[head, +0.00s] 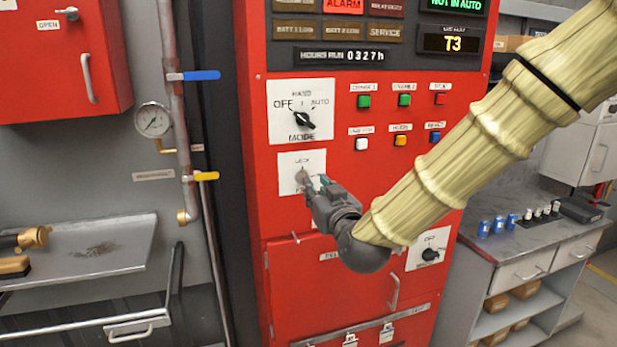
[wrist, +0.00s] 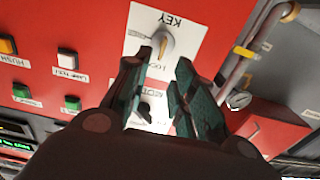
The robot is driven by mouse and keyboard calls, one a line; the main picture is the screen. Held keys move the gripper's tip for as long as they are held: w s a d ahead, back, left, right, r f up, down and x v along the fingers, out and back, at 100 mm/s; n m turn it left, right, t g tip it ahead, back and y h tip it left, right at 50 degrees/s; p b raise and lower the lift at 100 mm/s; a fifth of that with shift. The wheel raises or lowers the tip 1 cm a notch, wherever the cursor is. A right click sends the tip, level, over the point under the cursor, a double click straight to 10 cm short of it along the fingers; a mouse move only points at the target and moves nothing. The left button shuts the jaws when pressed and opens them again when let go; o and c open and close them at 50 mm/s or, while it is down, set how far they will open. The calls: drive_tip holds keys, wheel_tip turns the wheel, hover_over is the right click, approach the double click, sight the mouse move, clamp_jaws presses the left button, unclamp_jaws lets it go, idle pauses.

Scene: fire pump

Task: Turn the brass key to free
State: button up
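The brass key (head: 301,176) sits in a white plate (head: 288,163) on the red cabinet, below the MODE plate. LOCK is printed above it in the head view; lettering below is partly hidden by my gripper. In the wrist view, which is turned over, the brass key (wrist: 163,43) shows just beyond the fingertips, with KEY printed above and the LOCK word below. My gripper (head: 317,183) is at the plate's right side in the head view. In the wrist view its fingers (wrist: 165,58) are apart with nothing held between them. I cannot tell whether a tip touches the key.
The MODE selector (head: 304,120) is just above the key plate. Coloured buttons (head: 401,140) are to the right and another OFF selector (head: 430,254) is lower right. A pipe with blue (head: 201,75) and yellow (head: 206,176) handles runs down the left.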

drive_tip(key=p+x, duration=0.1)
drive_tip(key=x, duration=0.6)
drive_tip(key=shift+w, duration=0.15)
drive_tip(key=shift+c, duration=0.2)
clamp_jaws()
